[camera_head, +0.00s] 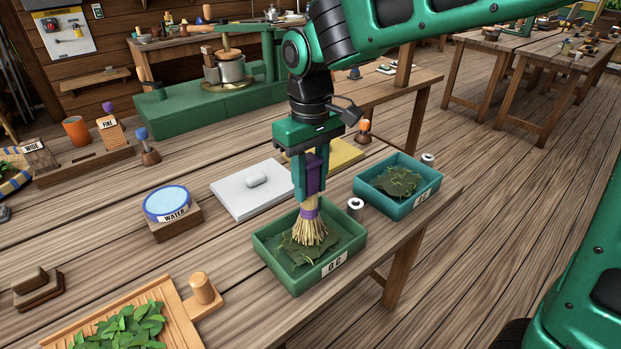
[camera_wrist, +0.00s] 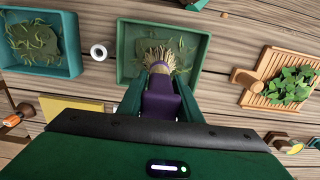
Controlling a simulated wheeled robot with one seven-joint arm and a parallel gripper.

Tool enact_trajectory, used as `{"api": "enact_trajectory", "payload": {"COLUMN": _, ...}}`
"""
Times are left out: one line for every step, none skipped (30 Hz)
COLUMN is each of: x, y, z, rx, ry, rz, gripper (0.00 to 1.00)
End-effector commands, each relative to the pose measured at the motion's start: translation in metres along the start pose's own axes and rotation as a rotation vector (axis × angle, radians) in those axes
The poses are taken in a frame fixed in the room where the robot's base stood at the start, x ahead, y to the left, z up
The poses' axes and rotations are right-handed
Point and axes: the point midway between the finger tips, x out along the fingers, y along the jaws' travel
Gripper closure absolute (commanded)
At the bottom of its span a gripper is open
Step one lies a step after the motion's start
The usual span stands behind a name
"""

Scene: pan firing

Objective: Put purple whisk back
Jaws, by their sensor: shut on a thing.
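My gripper (camera_head: 311,178) points down and is shut on the purple handle of the whisk (camera_head: 309,226). The whisk hangs upright with its pale straw bristles downward, a purple band around them. The bristles reach into a green tray (camera_head: 275,272) with dark green leaves; I cannot tell whether they touch the leaves. In the wrist view, the whisk (camera_wrist: 157,55) extends from between my fingers (camera_wrist: 160,98) over the tray (camera_wrist: 124,50). At the left, a wooden holder marked FINE (camera_head: 110,133) has a purple-topped piece, beside one marked WIDE (camera_head: 36,154).
A second leaf tray (camera_head: 376,200) stands at the right, with a small white cylinder (camera_head: 356,208) between the trays. A white lidded slab (camera_head: 245,197), blue water bowl (camera_head: 167,203), orange cup (camera_head: 76,131) and blue-topped tool (camera_head: 146,147) stand leftward. A leaf board (camera_head: 178,312) lies in front.

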Motion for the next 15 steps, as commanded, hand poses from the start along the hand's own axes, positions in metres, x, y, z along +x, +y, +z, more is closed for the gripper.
{"api": "enact_trajectory", "payload": {"x": 0.0013, "y": 0.0001, "z": 0.0000, "rx": 0.000, "ry": 0.000, "rz": 0.000, "gripper": 0.97}}
{"api": "enact_trajectory", "payload": {"x": 0.0021, "y": 0.0001, "z": 0.0000, "rx": 0.000, "ry": 0.000, "rz": 0.000, "gripper": 0.97}}
{"api": "enact_trajectory", "payload": {"x": 0.0029, "y": 0.0002, "z": 0.0000, "rx": 0.000, "ry": 0.000, "rz": 0.000, "gripper": 0.97}}
{"api": "enact_trajectory", "payload": {"x": 0.0033, "y": 0.0002, "z": -0.0001, "rx": 0.000, "ry": 0.000, "rz": 0.000, "gripper": 0.97}}
{"api": "enact_trajectory", "payload": {"x": 0.0032, "y": 0.0002, "z": -0.0001, "rx": 0.000, "ry": 0.001, "rz": 0.000, "gripper": 0.97}}
{"api": "enact_trajectory", "payload": {"x": 0.0031, "y": 0.0002, "z": -0.0001, "rx": 0.000, "ry": 0.001, "rz": 0.000, "gripper": 0.97}}
{"api": "enact_trajectory", "payload": {"x": 0.0032, "y": 0.0002, "z": 0.0000, "rx": 0.000, "ry": 0.000, "rz": 0.000, "gripper": 0.63}}
{"api": "enact_trajectory", "payload": {"x": 0.0032, "y": 0.0002, "z": 0.0000, "rx": 0.000, "ry": 0.000, "rz": 0.000, "gripper": 0.56}}
{"api": "enact_trajectory", "payload": {"x": 0.0032, "y": 0.0002, "z": 0.0000, "rx": 0.000, "ry": 0.000, "rz": 0.000, "gripper": 0.49}}
{"api": "enact_trajectory", "payload": {"x": 0.0031, "y": 0.0002, "z": 0.0000, "rx": 0.000, "ry": 0.000, "rz": 0.000, "gripper": 0.49}}
{"api": "enact_trajectory", "payload": {"x": 0.0031, "y": 0.0002, "z": 0.0000, "rx": 0.000, "ry": 0.000, "rz": 0.000, "gripper": 0.49}}
{"api": "enact_trajectory", "payload": {"x": 0.0031, "y": 0.0002, "z": 0.0000, "rx": 0.000, "ry": 0.000, "rz": 0.000, "gripper": 0.49}}
{"api": "enact_trajectory", "payload": {"x": 0.0031, "y": 0.0003, "z": 0.0000, "rx": 0.001, "ry": 0.000, "rz": 0.000, "gripper": 0.49}}
{"api": "enact_trajectory", "payload": {"x": 0.0031, "y": 0.0003, "z": 0.0000, "rx": 0.001, "ry": 0.000, "rz": 0.000, "gripper": 0.49}}
{"api": "enact_trajectory", "payload": {"x": 0.0031, "y": 0.0003, "z": 0.0000, "rx": 0.001, "ry": 0.000, "rz": 0.000, "gripper": 0.49}}
